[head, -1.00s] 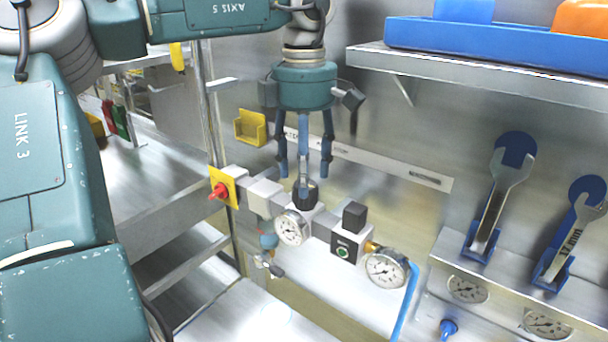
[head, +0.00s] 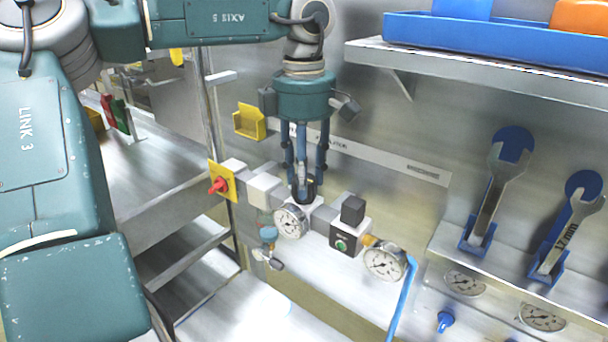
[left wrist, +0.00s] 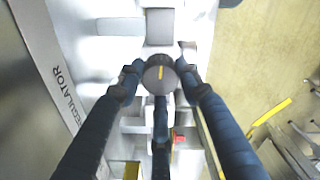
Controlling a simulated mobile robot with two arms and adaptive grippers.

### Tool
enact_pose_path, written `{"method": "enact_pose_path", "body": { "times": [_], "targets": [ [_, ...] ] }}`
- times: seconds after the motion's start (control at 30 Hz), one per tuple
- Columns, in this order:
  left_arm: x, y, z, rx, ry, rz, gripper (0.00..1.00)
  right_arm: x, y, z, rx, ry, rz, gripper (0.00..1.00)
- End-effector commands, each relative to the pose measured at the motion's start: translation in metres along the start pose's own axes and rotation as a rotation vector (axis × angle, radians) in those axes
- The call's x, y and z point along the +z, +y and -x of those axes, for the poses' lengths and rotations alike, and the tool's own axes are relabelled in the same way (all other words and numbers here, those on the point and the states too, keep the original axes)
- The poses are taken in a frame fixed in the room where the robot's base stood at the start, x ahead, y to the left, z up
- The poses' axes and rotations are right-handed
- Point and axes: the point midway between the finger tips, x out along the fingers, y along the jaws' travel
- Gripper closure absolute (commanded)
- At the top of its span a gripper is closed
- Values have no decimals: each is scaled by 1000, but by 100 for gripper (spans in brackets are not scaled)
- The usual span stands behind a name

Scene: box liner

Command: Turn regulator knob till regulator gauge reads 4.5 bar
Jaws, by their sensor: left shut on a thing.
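My left gripper (head: 303,188) points straight down with its fingers around the black regulator knob (head: 311,188) in the head view. In the left wrist view the gripper (left wrist: 160,85) is shut on the round knob (left wrist: 158,76), whose top carries a short yellow mark. The regulator gauge (head: 291,221), a white dial, sits on the front of the regulator just below the knob. Its needle and figures are too small to read surely. My right gripper is not in view.
A red switch on a yellow plate (head: 221,183) is left of the regulator. Right of it are a black block with a green button (head: 343,243) and a larger gauge (head: 384,262). A shelf with a blue tray (head: 480,37) overhangs at upper right.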

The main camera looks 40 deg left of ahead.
Motion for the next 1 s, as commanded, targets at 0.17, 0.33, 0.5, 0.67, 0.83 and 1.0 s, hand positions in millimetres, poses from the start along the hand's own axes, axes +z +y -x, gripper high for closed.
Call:
{"method": "enact_pose_path", "body": {
  "times": [0.17,0.33,0.5,0.67,0.83,1.0],
  "targets": [
    [-1,0,0,-1,3,-29,91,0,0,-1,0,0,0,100],
    [-1,0,0,-1,3,-28,61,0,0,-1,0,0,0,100],
    [0,0,0,-1,2,-28,46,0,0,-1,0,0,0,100],
    [0,0,0,-1,2,-28,46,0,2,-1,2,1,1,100],
    [0,0,11,1,1,-28,46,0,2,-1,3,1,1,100],
    [0,1,43,4,1,-26,46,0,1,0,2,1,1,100]
  ]
}}
